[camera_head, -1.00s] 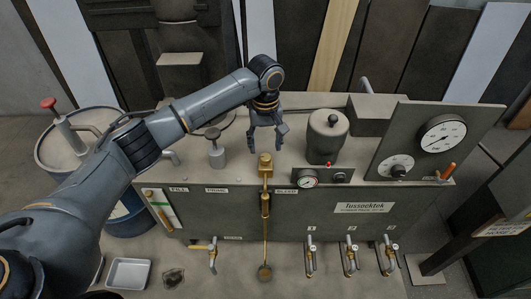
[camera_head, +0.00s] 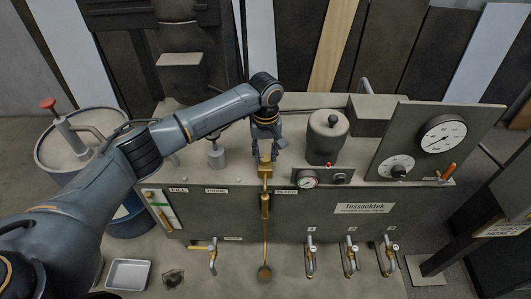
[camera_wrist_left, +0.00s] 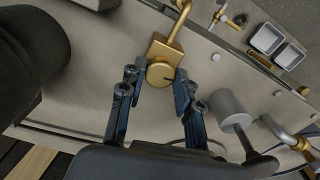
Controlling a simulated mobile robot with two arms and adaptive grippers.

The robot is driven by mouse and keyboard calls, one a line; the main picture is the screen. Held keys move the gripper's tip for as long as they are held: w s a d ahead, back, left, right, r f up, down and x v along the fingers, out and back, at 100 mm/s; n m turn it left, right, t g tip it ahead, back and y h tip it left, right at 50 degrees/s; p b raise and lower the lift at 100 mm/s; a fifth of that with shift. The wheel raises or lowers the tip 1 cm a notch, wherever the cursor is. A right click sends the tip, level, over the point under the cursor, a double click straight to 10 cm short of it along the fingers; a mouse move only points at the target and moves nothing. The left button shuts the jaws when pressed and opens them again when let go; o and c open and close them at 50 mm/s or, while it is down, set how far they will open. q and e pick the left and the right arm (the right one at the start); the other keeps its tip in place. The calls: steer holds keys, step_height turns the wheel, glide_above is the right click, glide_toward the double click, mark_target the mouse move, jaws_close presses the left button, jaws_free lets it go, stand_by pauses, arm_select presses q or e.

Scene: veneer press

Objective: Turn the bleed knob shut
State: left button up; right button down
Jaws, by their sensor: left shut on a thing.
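The bleed knob is a round brass knob (camera_wrist_left: 160,74) on a square brass block (camera_wrist_left: 166,50), joined to a brass pipe. In the head view the brass block (camera_head: 265,170) sits at the front edge of the grey cabinet top, near the BLEED label (camera_head: 286,191). My left gripper (camera_wrist_left: 154,80) points down at the knob, with one finger on each side of it, shut on it. In the head view the left gripper (camera_head: 265,152) hides the knob. A dark mark shows on the knob's face. My right gripper is not in view.
A grey capped post (camera_head: 216,155) stands left of the gripper, and a grey cylinder with a black ball top (camera_head: 327,138) stands right. The gauge panel (camera_head: 425,150) is farther right. Several brass taps (camera_head: 350,258) line the cabinet front.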

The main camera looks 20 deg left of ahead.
arm_select(q)
steer(key=shift+r+m+p, duration=0.15)
steer(key=shift+m+p, duration=0.25)
steer(key=shift+p, duration=0.4)
steer(key=m+p, duration=0.3)
steer(key=p, duration=0.1)
steer(key=shift+s+m+p, duration=0.1)
steer(key=shift+m+p, duration=0.25)
steer(key=shift+m, duration=0.05)
steer(key=m+p, duration=0.2)
steer(key=shift+m, duration=0.4)
steer(key=m+p, duration=0.1)
steer(key=m, duration=0.1)
steer(key=shift+m, duration=0.3)
steer(key=m+p, duration=0.1)
steer(key=m, duration=0.1)
steer(key=shift+m, duration=0.4)
steer(key=m, duration=0.3)
steer(key=shift+p, duration=0.4)
steer(key=shift+f+m, duration=0.2)
steer(key=shift+m, duration=1.8)
